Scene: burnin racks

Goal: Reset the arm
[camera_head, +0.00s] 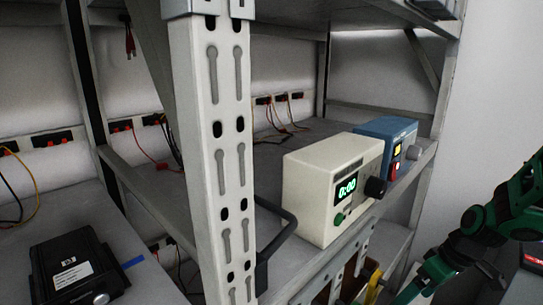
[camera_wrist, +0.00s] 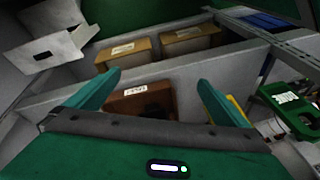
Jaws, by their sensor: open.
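My arm is green and black and reaches in from the right edge of the head view. My gripper (camera_head: 418,284) hangs low at the lower right, beside the rack. In the wrist view my gripper (camera_wrist: 158,84) has two green fingers spread wide apart with nothing between them. Behind the gap lies a brown box with a white label (camera_wrist: 140,103), apart from the fingers.
A cream timer box (camera_head: 318,195) and a blue box (camera_head: 388,140) stand on the rack shelf. A slotted upright (camera_head: 222,150) blocks the centre. A black device (camera_head: 78,268) sits at lower left. The wrist view shows tan boxes (camera_wrist: 195,39) and a green device (camera_wrist: 288,107).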

